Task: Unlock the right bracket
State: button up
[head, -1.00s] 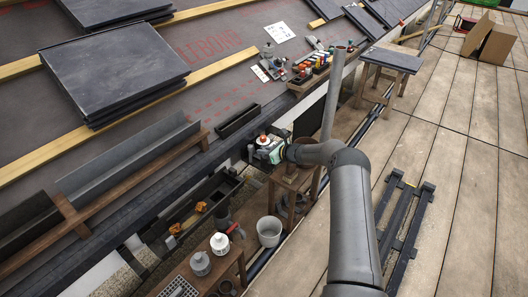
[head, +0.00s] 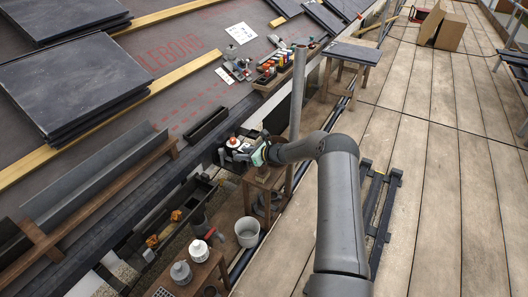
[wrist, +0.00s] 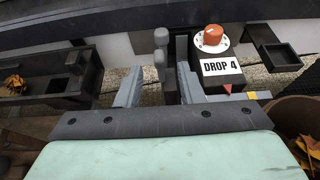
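My gripper (wrist: 160,72) shows in the wrist view with its two grey fingers apart. Grey knob-ended levers (wrist: 160,40) stand between and just beyond the fingers; they may belong to the bracket. I cannot tell whether the fingers touch them. Right of them is a black box labelled DROP 4 (wrist: 222,68), with an orange knob (wrist: 212,36) on a white dial and a red pointer below. In the head view my gripper (head: 252,155) is at the roof's edge beside the orange knob (head: 232,141). The bracket's lock state cannot be made out.
A black gutter trough with leaves (wrist: 45,85) is at left in the wrist view, and a brown bucket (wrist: 290,115) is at lower right. In the head view a post (head: 298,95) stands close by my arm. A grey bucket (head: 247,232) stands below. The deck at right is largely clear.

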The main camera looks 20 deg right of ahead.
jog(key=p+v, duration=0.2)
jog(key=v, duration=1)
jog(key=shift+a+r, duration=0.1)
jog(key=s+a+r+n+g+h+p, duration=0.1)
jog(key=s+a+r+n+g+p, duration=0.3)
jog(key=s+a+r+n+p, duration=0.7)
jog(key=s+a+r+n+g+h+p, duration=0.15)
jog(key=s+a+r+n+g, duration=0.45)
jog(key=r, duration=1.1)
jog(key=s+r+n+h+p, duration=0.2)
jog(key=s+r, duration=0.4)
jog(key=s, duration=0.3)
jog(key=s+d+r+n+h+p, duration=0.1)
jog(key=s+r+n+h+p, duration=0.1)
jog(key=s+r+n+p, duration=0.3)
jog(key=s+d+r+n+h+p, duration=0.1)
jog(key=s+r+n+p, duration=0.3)
jog(key=s, duration=0.9)
notch_tip(320, 180, up, 3)
jog(key=shift+s+d+f+h+p, duration=0.15)
jog(key=shift+s+d+h+p, duration=0.1)
jog(key=shift+h+p, duration=0.5)
